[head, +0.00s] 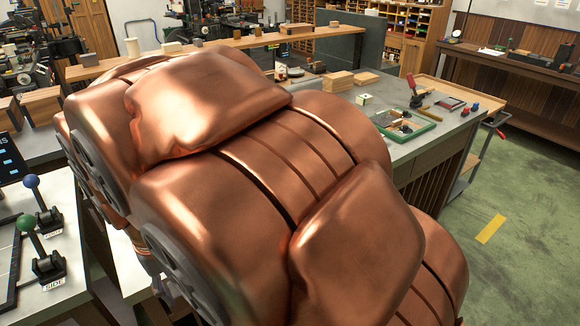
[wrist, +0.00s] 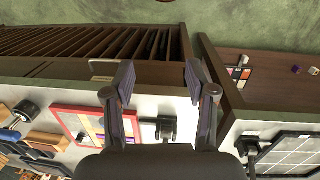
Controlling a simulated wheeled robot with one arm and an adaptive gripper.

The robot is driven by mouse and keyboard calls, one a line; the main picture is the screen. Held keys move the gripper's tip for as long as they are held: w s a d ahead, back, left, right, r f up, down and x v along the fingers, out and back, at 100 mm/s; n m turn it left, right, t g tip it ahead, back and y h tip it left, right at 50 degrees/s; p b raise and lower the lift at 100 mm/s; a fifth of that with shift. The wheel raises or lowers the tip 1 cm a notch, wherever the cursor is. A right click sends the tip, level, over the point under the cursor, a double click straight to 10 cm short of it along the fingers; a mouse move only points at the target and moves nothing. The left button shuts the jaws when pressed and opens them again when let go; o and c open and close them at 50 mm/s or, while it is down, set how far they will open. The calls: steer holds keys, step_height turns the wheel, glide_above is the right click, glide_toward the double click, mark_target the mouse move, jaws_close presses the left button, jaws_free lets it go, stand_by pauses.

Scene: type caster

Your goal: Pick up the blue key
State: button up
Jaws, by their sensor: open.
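I cannot make out a blue key for certain in either view. In the wrist view my gripper (wrist: 158,86) is open, its two dark fingers spread with nothing between them. The fingers are over the edge of a pale worktop (wrist: 187,112). A black lever-like piece (wrist: 165,129) shows beyond them, and a small bluish-purple piece (wrist: 295,69), too small to identify, lies on a brown surface at the right. In the head view my copper arm covers the middle, and my gripper is hidden.
In the wrist view a red-framed tray (wrist: 72,108) and a dark-framed panel (wrist: 262,153) are on the worktop. In the head view a blue-knobbed lever (head: 31,181) and a green-knobbed lever (head: 26,222) stand left.

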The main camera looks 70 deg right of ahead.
steer(key=w+d+r+m+h, duration=0.1)
steer(key=w+d+m, duration=0.3)
steer(key=d, duration=0.7)
steer(key=w+d+r+m+h, duration=0.1)
steer(key=w+d+r+m, duration=0.15)
steer(key=d+m, duration=0.6)
steer(key=s+d+m, duration=0.2)
steer(key=d, duration=0.6)
steer(key=s+d+m, duration=0.2)
steer(key=d, duration=0.7)
steer(key=s+d+f+m+g+h+b, duration=0.1)
steer(key=s+d+m, duration=0.1)
steer(key=d, duration=0.6)
steer(key=shift+d, duration=0.35)
steer(key=shift+s+d, duration=0.25)
steer(key=shift+d, duration=0.05)
steer(key=shift+s+d+f, duration=0.1)
steer(key=shift+d+f, duration=0.05)
steer(key=shift+f, duration=0.1)
steer(key=shift+d+p+x, duration=0.2)
steer(key=shift+p+x, duration=0.55)
steer(key=shift+x, duration=1.05)
steer(key=shift+d+p+x, duration=0.2)
steer(key=shift+p+x, duration=0.5)
steer(key=shift+x, duration=1.1)
steer(key=shift+r, duration=0.15)
jaws_close()
